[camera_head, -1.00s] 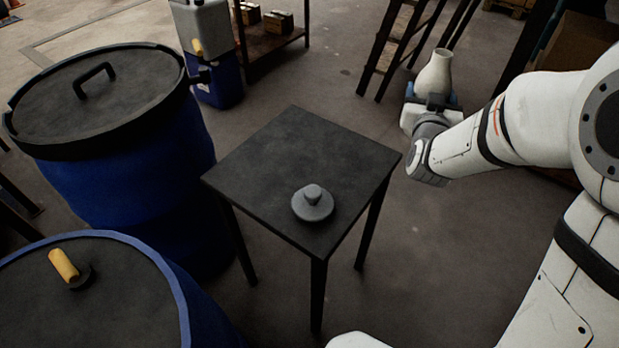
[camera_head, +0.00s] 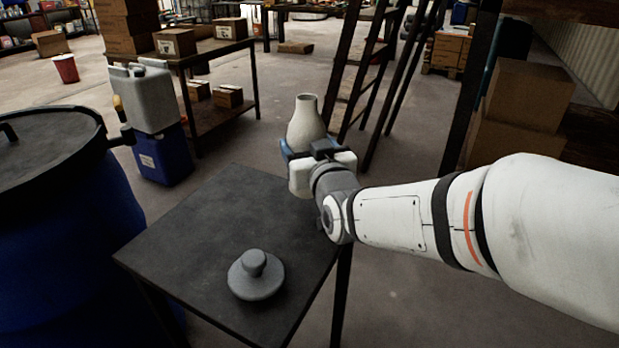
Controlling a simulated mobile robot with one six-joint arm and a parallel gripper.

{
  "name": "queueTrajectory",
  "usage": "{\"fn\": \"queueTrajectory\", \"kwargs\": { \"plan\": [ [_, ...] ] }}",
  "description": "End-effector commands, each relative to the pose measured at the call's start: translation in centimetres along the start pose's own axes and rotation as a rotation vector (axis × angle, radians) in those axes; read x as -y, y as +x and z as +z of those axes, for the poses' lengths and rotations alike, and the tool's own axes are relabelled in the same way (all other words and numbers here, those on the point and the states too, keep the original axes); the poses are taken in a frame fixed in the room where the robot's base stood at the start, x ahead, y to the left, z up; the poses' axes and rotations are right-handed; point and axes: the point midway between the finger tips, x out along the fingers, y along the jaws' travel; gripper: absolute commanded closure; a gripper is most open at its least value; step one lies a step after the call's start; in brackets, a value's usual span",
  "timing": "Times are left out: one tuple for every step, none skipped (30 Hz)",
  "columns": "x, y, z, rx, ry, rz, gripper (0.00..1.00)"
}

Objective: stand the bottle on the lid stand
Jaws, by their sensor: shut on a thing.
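The bottle (camera_head: 305,122) is cream-white with a narrow neck and is upright. My gripper (camera_head: 312,153) is shut around it, and the jaws hide part of its body. The lid stand (camera_head: 195,232) is a dark square table on thin legs. A grey round lid with a knob (camera_head: 256,276) lies on its near part. The bottle shows at the stand's far right edge in the picture. I cannot tell whether it is over the top or beyond it, nor its exact height.
A blue vat with a dark cover (camera_head: 60,230) stands at the left. A pale canister on a blue container (camera_head: 150,100) stands behind the stand. A ladder (camera_head: 360,75) rises behind the bottle. The left and far parts of the stand's top are bare.

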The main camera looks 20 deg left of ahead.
Motion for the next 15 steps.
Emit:
{"fn": "queueTrajectory", "kwargs": {
  "plan": [
    [0.2,0.0,0.6,0.000,0.000,-0.003,0.79],
    [0.2,0.0,0.9,0.000,0.000,-0.004,0.79],
    [0.3,0.0,1.3,0.001,0.000,-0.005,0.79],
    [0.3,0.0,1.8,0.002,0.000,-0.005,0.79],
    [0.3,0.0,2.4,0.003,-0.001,-0.006,0.79],
    [0.3,0.0,3.1,0.002,-0.001,-0.006,0.79],
    [0.4,0.0,3.6,0.002,-0.001,-0.006,0.79],
    [0.4,0.0,4.2,0.002,-0.001,-0.006,0.79],
    [0.4,0.0,4.7,0.001,-0.001,-0.007,0.79],
    [0.4,0.0,5.0,0.001,-0.001,-0.007,0.79],
    [0.4,0.0,5.2,0.001,-0.001,-0.007,0.79],
    [0.4,0.0,5.3,0.000,-0.001,-0.007,0.79],
    [0.4,0.0,5.2,-0.001,-0.001,-0.007,0.79],
    [0.4,0.0,5.1,-0.001,-0.001,-0.007,0.79],
    [0.4,0.0,5.1,-0.001,-0.001,-0.007,0.79]
  ]
}}
